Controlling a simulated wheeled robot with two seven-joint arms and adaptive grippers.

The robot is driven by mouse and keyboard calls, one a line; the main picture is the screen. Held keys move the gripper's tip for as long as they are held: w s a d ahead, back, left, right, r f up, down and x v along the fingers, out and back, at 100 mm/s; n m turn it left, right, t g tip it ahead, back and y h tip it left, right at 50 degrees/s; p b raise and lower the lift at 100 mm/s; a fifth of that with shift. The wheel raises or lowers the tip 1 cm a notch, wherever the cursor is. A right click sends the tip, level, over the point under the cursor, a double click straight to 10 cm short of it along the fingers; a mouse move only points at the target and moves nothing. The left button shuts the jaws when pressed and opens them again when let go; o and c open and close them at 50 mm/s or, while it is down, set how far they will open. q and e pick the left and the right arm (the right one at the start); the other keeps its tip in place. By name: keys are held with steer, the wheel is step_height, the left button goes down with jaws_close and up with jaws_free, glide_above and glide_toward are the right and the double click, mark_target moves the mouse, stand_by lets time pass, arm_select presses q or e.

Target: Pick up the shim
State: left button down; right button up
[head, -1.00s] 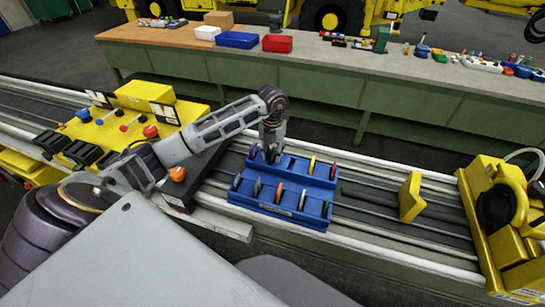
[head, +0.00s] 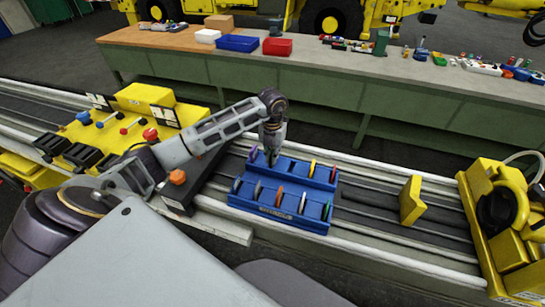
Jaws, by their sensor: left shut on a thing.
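A blue rack (head: 282,212) with two rows of slots sits on the conveyor in the middle of the head view. Several thin disc-shaped shims in different colours stand upright in it, among them an orange one (head: 279,194) and a yellow one (head: 312,168). My left gripper (head: 272,160) points down at the back-left part of the rack and is shut on a shim there. That shim is mostly hidden by the fingers, so its colour cannot be told. My right gripper is not in view.
A yellow control panel (head: 112,128) with levers stands left of the rack. A yellow plate (head: 412,200) stands upright on the conveyor to the right, before a yellow machine (head: 505,225). A long workbench (head: 330,80) with trays and tools runs behind.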

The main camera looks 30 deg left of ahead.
arm_select(q)
step_height(320, 180, up, 8)
steer(key=shift+r+b, duration=0.2)
steer(key=shift+b, duration=0.5)
steer(key=shift+r, duration=0.7)
